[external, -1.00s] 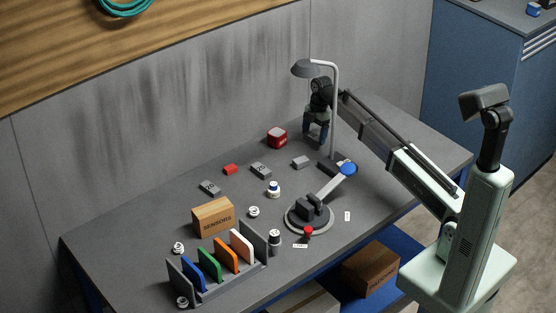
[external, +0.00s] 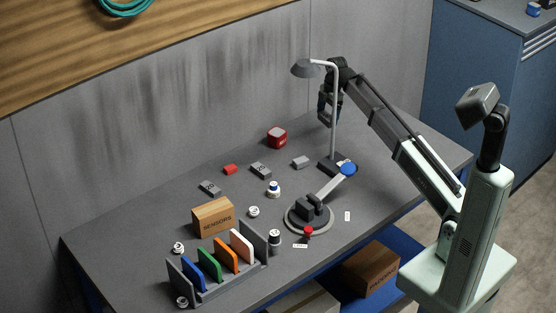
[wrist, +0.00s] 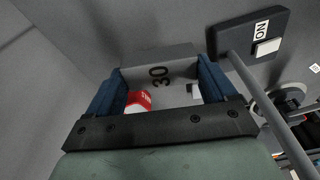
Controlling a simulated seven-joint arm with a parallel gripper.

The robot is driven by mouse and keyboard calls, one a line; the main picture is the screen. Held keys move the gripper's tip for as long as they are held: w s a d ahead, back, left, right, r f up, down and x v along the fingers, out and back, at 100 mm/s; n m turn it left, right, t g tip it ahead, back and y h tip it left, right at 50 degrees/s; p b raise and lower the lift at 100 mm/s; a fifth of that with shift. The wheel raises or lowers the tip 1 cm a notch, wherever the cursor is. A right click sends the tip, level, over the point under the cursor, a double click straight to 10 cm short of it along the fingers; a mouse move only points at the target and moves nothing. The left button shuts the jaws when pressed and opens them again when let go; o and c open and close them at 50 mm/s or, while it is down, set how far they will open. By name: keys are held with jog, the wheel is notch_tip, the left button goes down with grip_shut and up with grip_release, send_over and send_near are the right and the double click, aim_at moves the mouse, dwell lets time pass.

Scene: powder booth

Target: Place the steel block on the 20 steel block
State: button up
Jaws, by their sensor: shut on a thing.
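My gripper (external: 326,118) is raised above the back of the table, beside the lamp post. In the wrist view its blue fingers (wrist: 158,88) are shut on a grey steel block marked 30 (wrist: 162,58). In the external view I cannot make out the held block clearly. Two grey steel blocks with markings lie on the table, one at the left (external: 210,187) and one nearer the middle (external: 260,170). Their numbers are too small to read, so I cannot tell which is the 20 block. A plain, lighter grey block (external: 301,162) lies to their right.
A blue-tipped device (external: 310,215), sensors box (external: 213,218) and rack (external: 217,275) stand in front.

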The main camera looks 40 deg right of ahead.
jog(key=s+d+f+m+t+h, duration=0.1)
jog(key=s+d+f+m+h, duration=0.15)
jog(key=s+d+m, duration=2.55)
jog(key=w+a+r+n, duration=0.2)
jog(key=w+a+n, duration=0.35)
jog(key=a, duration=0.35)
jog(key=w+a+r+n, duration=0.1)
jog(key=w+a+n, duration=0.3)
jog(key=a+n, duration=0.4)
jog(key=w+a+r+n+y, duration=0.15)
jog(key=a+n, duration=0.35)
jog(key=a, duration=1.1)
jog(key=w+a+r+n+y, duration=0.1)
jog(key=a+r+n, duration=0.25)
jog(key=a, duration=1.35)
jog(key=n+g, duration=0.1)
jog(key=n, duration=0.7)
send_over(209, 187)
notch_tip(209, 187, down, 3)
jog(key=shift+d+f, duration=0.2)
jog(key=shift+f, duration=2.3)
jog(key=shift+d+f, duration=0.15)
jog(key=shift+f, duration=2.35)
